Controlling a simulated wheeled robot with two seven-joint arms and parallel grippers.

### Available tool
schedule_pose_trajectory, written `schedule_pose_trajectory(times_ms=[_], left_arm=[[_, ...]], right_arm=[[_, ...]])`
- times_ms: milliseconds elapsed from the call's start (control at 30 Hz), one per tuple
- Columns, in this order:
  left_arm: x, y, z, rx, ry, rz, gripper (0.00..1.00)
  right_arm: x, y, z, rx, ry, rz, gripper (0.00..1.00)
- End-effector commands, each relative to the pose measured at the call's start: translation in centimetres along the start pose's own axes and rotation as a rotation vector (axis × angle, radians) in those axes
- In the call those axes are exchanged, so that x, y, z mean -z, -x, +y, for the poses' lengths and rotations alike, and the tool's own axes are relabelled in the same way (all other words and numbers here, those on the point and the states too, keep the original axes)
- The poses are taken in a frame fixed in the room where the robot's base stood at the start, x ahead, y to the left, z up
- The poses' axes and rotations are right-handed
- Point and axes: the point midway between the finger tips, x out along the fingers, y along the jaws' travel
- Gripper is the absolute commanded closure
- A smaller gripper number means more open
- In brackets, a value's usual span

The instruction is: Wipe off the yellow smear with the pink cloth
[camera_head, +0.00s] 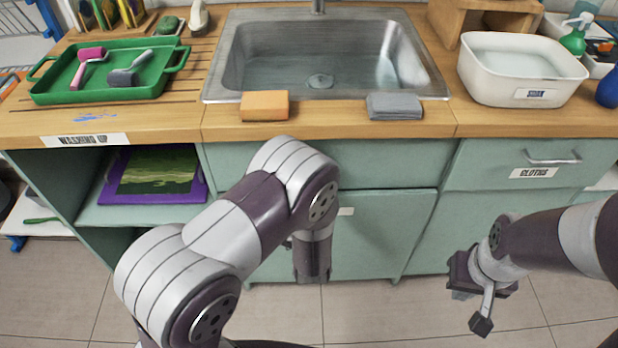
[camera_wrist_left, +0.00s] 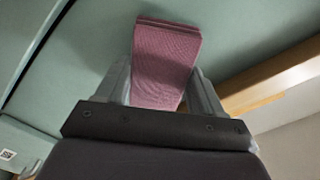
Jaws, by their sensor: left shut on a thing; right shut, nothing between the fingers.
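The pink cloth (camera_wrist_left: 167,45) shows in the left wrist view, folded and pinched between the fingers of my left gripper (camera_wrist_left: 163,88). In the head view my left arm reaches in front of the cabinet doors below the sink. The cloth and the left fingers are hidden there. My right gripper (camera_head: 481,318) is shut and empty, low at the right in front of the cabinets. I see no yellow smear in either view. A blue smear (camera_head: 95,117) lies on the counter at the left.
The sink (camera_head: 320,80) is in the middle of the wooden counter (camera_head: 340,125). An orange sponge (camera_head: 264,106) and a folded grey cloth (camera_head: 394,106) lie at its front. A green tray (camera_head: 50,96) holds paint rollers. A white basin (camera_head: 486,85) stands at the right.

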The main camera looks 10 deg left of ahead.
Motion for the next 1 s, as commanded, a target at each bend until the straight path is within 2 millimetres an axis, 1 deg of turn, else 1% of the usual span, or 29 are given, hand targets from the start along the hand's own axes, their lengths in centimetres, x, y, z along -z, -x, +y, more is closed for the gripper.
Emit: schedule_pose_trajectory(times_ms=[1000], left_arm=[[0.0, -2.0, 0.0, 0.0, 0.0, 0.0, 0.57]], right_arm=[[0.0, -0.2, 0.0, 0.0, 0.0, 0.0, 1.0]])
